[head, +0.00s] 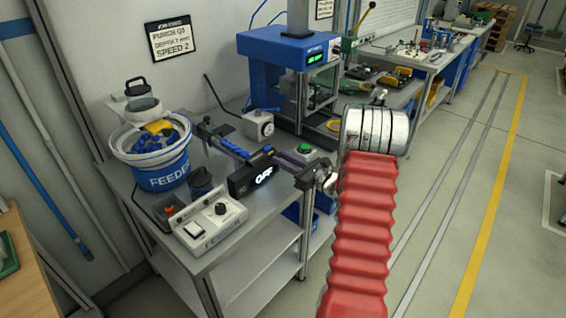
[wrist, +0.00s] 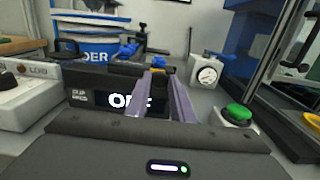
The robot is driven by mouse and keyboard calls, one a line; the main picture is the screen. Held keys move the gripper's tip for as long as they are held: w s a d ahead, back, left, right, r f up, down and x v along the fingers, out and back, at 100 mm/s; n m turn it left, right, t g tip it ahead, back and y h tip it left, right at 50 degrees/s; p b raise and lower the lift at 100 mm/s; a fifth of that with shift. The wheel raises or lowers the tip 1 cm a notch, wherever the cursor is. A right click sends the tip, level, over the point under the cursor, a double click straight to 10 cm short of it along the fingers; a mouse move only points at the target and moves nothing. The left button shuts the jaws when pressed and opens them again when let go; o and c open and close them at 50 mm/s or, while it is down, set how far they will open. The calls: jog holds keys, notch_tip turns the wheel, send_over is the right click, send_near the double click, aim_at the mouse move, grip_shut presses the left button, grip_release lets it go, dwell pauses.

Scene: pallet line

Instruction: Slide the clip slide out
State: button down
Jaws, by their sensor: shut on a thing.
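What looks like the clip slide is a narrow dark and blue track (head: 228,146) on the metal bench, running from beside the feeder bowl toward my gripper. The fingertips hide the exact grip. A black display box (head: 252,179) reading OFF stands just in front of the track; the fingers partly cover it in the wrist view.
The blue feeder bowl (head: 160,160) and a white control box (head: 211,222) stand at left. A dial gauge (head: 258,126) is behind the track. A green button (head: 304,149) and blue press (head: 290,50) are close to my gripper. Open floor lies right.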

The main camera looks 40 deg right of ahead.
jog(key=shift+d, duration=0.25)
jog(key=c, duration=1.8)
grip_release()
jog(key=shift+d, duration=0.1)
jog(key=shift+o, duration=1.2)
jog(key=s+d, duration=0.2)
jog(key=s, duration=1.1)
jog(key=shift+s, duration=0.35)
jog(key=shift+d, duration=0.1)
